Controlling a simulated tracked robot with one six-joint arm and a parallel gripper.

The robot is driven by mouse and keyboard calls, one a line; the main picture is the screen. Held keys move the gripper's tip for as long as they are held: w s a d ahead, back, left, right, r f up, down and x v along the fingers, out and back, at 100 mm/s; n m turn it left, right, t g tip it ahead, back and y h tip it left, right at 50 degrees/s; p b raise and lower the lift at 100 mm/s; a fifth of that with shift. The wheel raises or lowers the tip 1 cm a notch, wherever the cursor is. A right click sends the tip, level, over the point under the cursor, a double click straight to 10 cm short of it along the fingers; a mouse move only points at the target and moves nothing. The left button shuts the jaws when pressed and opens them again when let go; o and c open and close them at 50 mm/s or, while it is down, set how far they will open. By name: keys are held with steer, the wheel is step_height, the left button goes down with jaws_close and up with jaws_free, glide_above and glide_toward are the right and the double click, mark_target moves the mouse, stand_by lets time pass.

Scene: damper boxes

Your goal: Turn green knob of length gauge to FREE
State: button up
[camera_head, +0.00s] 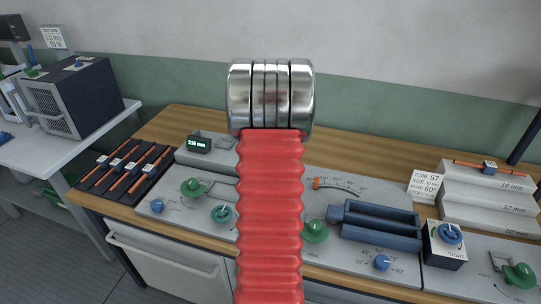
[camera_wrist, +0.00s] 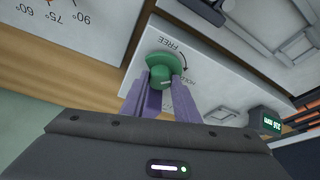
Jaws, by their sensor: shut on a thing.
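In the wrist view, a green knob (camera_wrist: 160,66) stands on a light grey panel, which appears upside down. The word FREE is printed beside the knob's top edge, with a curved arrow; a second label is partly behind the right finger. My gripper (camera_wrist: 161,84) has its two purple fingers on either side of the knob's raised grip, shut on it. I cannot read exactly where the knob points. The length gauge's small display (camera_wrist: 265,124), with green digits, is at the right; it also shows in the head view (camera_head: 199,143). There, my red arm hides the knob and gripper.
A blue trough (camera_head: 375,219) lies right of my arm. A dark rack (camera_head: 125,170) with orange rods sits at left.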

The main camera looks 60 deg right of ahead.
steer(key=shift+s+d+r+n+t+y, duration=0.15)
steer(key=shift+n+t, duration=0.1)
steer(key=shift+n, duration=0.6)
steer(key=shift+d+f+n+t+y, duration=0.1)
steer(key=shift+n+t+y, duration=0.1)
steer(key=shift+n, duration=0.6)
steer(key=shift+s+d+r+n+t+y, duration=0.15)
steer(key=shift+n+t, duration=0.1)
steer(key=shift+n, duration=0.6)
steer(key=shift+o, duration=0.2)
steer(key=shift+f+n+t+y, duration=0.15)
steer(key=shift+n+y, duration=0.25)
steer(key=shift+n, duration=0.65)
steer(key=shift+r+n+t+y, duration=0.1)
steer(key=shift+n+t+y, duration=0.25)
steer(key=shift+n, duration=0.7)
steer(key=o, duration=1)
steer(key=shift+o, duration=0.2)
steer(key=shift+r, duration=0.25)
steer(key=v, duration=0.7)
steer(key=shift+r, duration=0.15)
steer(key=shift+a, duration=0.15)
